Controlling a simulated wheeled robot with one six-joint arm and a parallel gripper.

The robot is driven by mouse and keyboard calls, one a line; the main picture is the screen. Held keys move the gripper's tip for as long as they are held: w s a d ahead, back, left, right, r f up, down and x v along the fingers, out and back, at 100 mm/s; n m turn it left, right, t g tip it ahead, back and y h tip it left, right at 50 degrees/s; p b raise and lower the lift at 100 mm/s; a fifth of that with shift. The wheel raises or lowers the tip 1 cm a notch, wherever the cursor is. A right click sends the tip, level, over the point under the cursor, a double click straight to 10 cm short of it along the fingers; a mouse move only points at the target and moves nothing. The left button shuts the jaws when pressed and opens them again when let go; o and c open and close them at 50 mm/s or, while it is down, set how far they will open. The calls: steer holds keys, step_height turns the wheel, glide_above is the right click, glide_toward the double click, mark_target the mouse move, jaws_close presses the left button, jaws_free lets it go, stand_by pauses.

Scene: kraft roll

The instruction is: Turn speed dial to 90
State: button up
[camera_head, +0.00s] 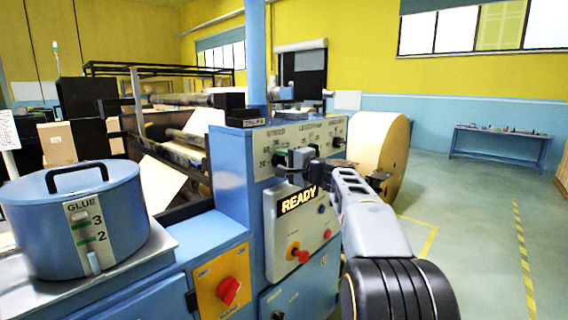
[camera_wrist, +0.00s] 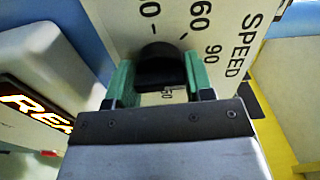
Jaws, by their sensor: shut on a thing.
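The speed dial (camera_wrist: 160,62) is a black knob on a cream panel, with the word SPEED printed beside it in the wrist view. The numbers 60 and 90 show near it, and other marks are partly cut off or covered. My gripper (camera_wrist: 160,82) has its green-padded fingers on either side of the knob, shut on it. The knob's pointer cannot be made out, so its setting is unclear. In the head view my gripper (camera_head: 300,158) is at the cream dial panel (camera_head: 268,140), and my wrist covers part of it.
Below the panel is a grey box with a lit READY sign (camera_head: 298,200) and a red-knobbed control (camera_head: 298,254). A blue GLUE pot (camera_head: 75,220) stands at left, near a red switch (camera_head: 229,291) on a yellow plate. A large paper roll (camera_head: 378,145) is behind my arm. The floor at right is open.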

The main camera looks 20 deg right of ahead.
steer(key=shift+m, duration=0.3)
steer(key=o, duration=0.9)
steer(key=shift+s, duration=0.1)
steer(key=b+v, duration=0.4)
steer(key=v, duration=0.9)
steer(key=shift+s+d, duration=0.15)
steer(key=shift+s, duration=0.15)
